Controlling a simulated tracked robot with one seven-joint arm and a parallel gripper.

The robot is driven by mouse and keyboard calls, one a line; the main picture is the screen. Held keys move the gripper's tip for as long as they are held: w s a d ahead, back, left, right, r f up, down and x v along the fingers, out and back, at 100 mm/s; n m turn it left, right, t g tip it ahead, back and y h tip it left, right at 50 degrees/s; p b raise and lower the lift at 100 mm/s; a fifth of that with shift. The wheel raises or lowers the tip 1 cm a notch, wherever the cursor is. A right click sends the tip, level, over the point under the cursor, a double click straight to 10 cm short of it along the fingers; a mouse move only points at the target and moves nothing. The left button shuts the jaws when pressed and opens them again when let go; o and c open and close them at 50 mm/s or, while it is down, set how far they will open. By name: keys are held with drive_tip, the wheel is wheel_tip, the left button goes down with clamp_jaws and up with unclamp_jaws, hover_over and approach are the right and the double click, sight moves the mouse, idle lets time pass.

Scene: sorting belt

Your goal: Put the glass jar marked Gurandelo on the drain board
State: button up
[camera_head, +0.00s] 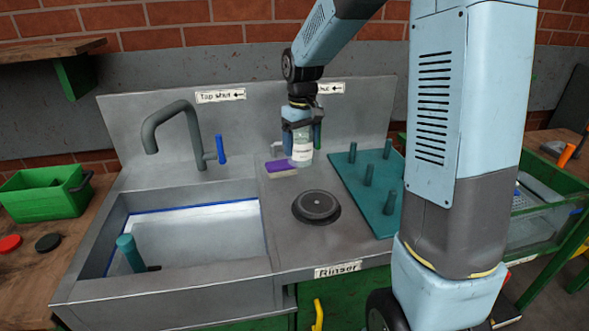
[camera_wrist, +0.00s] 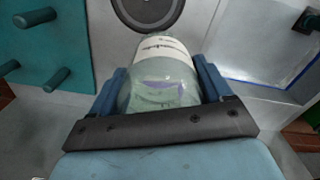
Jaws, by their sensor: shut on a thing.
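My gripper (camera_head: 300,122) is shut on a clear glass jar (camera_head: 302,149) with a white label, above the back of the steel counter. In the wrist view the jar (camera_wrist: 163,82) sits between the two blue fingers of my gripper (camera_wrist: 160,90). Its label carries dark print that is too small and slanted to read fully. The drain board (camera_head: 345,180) is a teal board with upright pegs, right of the jar in the head view. It also shows at the upper left of the wrist view (camera_wrist: 75,75). No jar stands on its visible part.
The sink basin (camera_head: 190,245) with water and a tap (camera_head: 170,125) is at left. A round black rinser (camera_head: 316,207) is set in the counter. A purple-and-white sponge (camera_head: 281,167) lies near the jar. A green bin (camera_head: 42,195) stands far left.

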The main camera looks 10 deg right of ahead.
drive_tip(key=shift+w+d+f, duration=1.1)
drive_tip(key=shift+w+f, duration=0.9)
drive_tip(key=shift+f, duration=0.15)
drive_tip(key=shift+w+d+f, duration=1.1)
drive_tip(key=shift+w+f, duration=0.95)
drive_tip(key=shift+f, duration=0.15)
drive_tip(key=shift+w+d+f, duration=1.1)
drive_tip(key=shift+w+f, duration=0.9)
drive_tip(key=shift+f, duration=0.15)
drive_tip(key=o, duration=1.1)
